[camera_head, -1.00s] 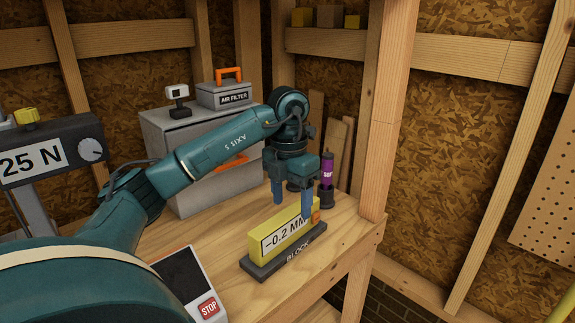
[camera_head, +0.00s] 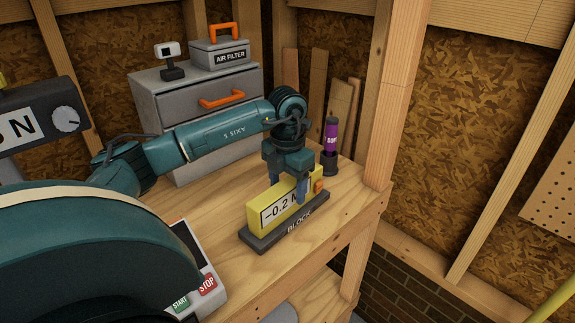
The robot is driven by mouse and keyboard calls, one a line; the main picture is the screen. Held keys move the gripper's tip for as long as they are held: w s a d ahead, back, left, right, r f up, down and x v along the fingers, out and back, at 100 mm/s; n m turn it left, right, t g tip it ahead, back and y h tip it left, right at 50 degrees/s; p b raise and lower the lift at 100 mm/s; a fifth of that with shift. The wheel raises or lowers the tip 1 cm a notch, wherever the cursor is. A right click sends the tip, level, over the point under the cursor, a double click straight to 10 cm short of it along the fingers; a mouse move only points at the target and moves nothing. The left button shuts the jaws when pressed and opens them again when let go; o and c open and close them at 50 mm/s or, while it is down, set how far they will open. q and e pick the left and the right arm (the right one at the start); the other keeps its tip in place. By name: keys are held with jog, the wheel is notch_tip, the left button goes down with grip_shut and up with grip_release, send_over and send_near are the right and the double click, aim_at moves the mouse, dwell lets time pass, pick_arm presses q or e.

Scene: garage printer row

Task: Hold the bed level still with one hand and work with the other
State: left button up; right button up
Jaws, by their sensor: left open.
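The yellow bed level (camera_head: 265,214) has a white face reading "-0.2 M", with the rest of the text covered by my gripper. It stands upright on a dark base marked BLOCK (camera_head: 262,236) near the right end of the wooden bench. My left gripper (camera_head: 289,187) points down over the level's right half. Its blue fingers are open, one in front of the level and the other partly hidden behind it. I cannot tell whether they touch it. My right gripper is not in view.
A grey drawer cabinet (camera_head: 190,103) carries the air filter box (camera_head: 219,55) and a small camera-like device (camera_head: 169,60). A purple tube (camera_head: 331,137) stands behind the level. A panel with START and STOP buttons (camera_head: 207,284) is at front left. The bench (camera_head: 215,215) has bare wood left of the level.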

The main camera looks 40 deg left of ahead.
aim_at(288, 197)
pick_arm(q)
jog(key=shift+f, duration=1.7)
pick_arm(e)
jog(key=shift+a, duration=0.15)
pick_arm(q)
jog(key=shift+c, duration=0.4)
jog(key=c, duration=1.1)
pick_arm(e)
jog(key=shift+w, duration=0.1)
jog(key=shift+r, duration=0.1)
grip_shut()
